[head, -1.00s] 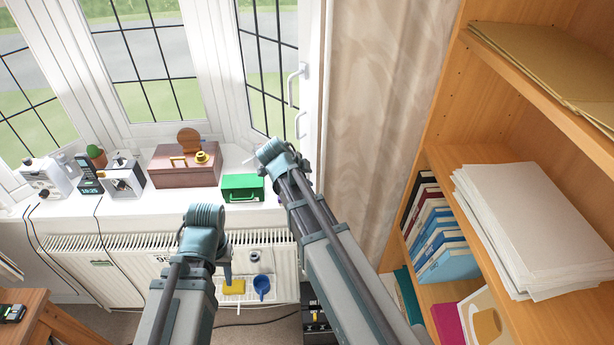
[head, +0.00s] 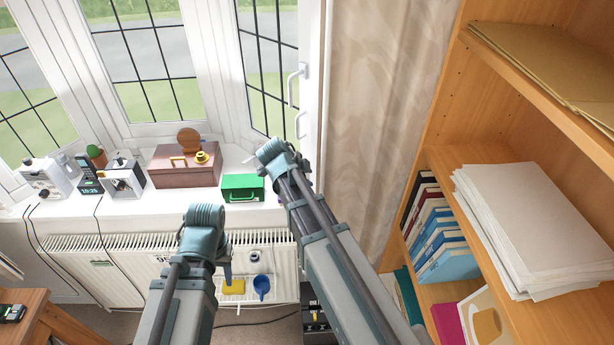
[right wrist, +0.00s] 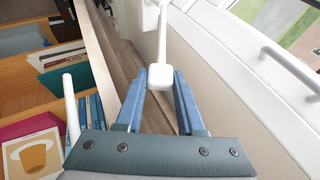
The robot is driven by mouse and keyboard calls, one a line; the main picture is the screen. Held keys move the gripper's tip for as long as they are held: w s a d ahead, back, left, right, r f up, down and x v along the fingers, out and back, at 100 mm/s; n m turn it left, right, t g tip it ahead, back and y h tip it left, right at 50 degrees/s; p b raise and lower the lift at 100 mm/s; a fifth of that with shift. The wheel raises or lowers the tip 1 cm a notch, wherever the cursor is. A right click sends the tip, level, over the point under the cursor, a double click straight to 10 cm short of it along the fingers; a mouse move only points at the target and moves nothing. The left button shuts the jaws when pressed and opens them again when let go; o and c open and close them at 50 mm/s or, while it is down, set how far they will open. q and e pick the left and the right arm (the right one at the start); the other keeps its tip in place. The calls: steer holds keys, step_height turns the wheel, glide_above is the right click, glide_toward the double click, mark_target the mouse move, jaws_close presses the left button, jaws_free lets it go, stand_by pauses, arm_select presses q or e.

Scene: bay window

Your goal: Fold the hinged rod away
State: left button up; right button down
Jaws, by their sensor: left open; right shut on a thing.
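In the right wrist view, my right gripper (right wrist: 160,82) has its two blue fingers closed on the white block at the end of a white rod (right wrist: 162,40). The rod runs up from the block to the top edge; its hinge is not clear to me. In the head view, my right wrist (head: 278,158) is beside the white window frame and curtain, and its fingers are hidden.
A brown box (head: 185,170), a green box (head: 242,187) and several small devices stand on the windowsill (head: 140,207). The radiator (head: 120,285) is below. A patterned curtain (head: 375,110) and a wooden bookcase (head: 510,150) with books and paper fill the right side.

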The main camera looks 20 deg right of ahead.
steer(key=shift+g+y, duration=0.3)
steer(key=shift+g, duration=0.5)
steer(key=w+r+p, duration=0.1)
steer(key=w, duration=0.1)
steer(key=w+d+r+p, duration=0.1)
steer(key=w+p, duration=0.1)
steer(key=shift+r+p, duration=0.2)
steer(key=shift+p, duration=0.1)
steer(key=w+g, duration=0.1)
steer(key=w, duration=0.1)
steer(key=w+d+g+p, duration=0.1)
steer(key=w+n+g+y, duration=0.1)
steer(key=w, duration=0.1)
steer(key=shift+w+d+r+p, duration=0.2)
steer(key=shift+w+d+p, duration=0.1)
steer(key=shift+d+p, duration=0.05)
steer(key=c, duration=0.5)
jaws_free()
steer(key=shift+s, duration=0.1)
